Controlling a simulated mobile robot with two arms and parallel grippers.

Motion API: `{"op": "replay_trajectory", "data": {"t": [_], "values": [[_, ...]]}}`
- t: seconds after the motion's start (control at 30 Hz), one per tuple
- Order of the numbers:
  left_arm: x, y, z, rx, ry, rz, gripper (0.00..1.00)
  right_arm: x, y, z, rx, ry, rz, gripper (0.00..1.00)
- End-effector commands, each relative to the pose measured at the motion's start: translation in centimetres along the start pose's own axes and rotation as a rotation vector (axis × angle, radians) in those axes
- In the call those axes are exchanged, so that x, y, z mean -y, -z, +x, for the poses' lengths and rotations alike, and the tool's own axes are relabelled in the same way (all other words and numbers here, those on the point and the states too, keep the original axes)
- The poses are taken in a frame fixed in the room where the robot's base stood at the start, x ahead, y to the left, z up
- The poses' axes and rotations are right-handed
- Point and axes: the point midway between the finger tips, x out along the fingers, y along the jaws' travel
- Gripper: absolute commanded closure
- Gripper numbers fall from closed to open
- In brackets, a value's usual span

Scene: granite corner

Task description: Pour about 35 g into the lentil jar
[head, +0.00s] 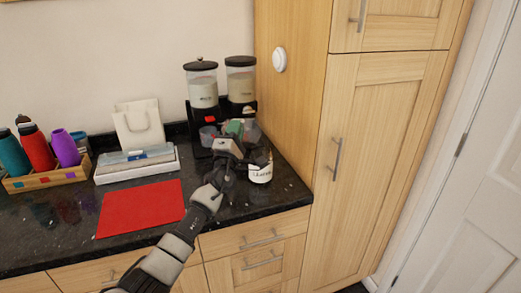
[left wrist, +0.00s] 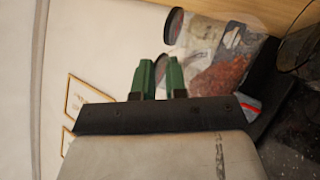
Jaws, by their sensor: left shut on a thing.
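My left gripper (head: 236,128) is shut at the front of the dispenser stand; its green fingers (left wrist: 168,78) show in the left wrist view. A clear cup (head: 252,131) appears to be between the fingers. A white-labelled jar (head: 261,173) stands upright on the counter, just below and right of the gripper in the head view; its writing is too small to read surely. In the wrist view, a clear container with reddish-brown contents (left wrist: 213,75) lies just beyond the fingers. Whether this is the held cup is unclear. My right gripper is not in view.
Two dark-lidded dispensers (head: 203,92) (head: 241,82) stand at the back. A tall wooden cabinet (head: 285,110) closes the right side. A red mat (head: 140,208), a white tray (head: 137,165) and a wooden bottle rack (head: 48,178) lie to the left.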

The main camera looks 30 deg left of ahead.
Motion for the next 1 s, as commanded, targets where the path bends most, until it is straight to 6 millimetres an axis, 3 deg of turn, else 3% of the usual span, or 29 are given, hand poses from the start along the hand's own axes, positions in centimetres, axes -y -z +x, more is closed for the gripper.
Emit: {"op": "replay_trajectory", "data": {"t": [1.0], "values": [[-0.25,-0.57,0.08,0.034,-0.015,0.059,1.0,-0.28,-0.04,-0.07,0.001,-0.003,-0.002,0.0]]}}
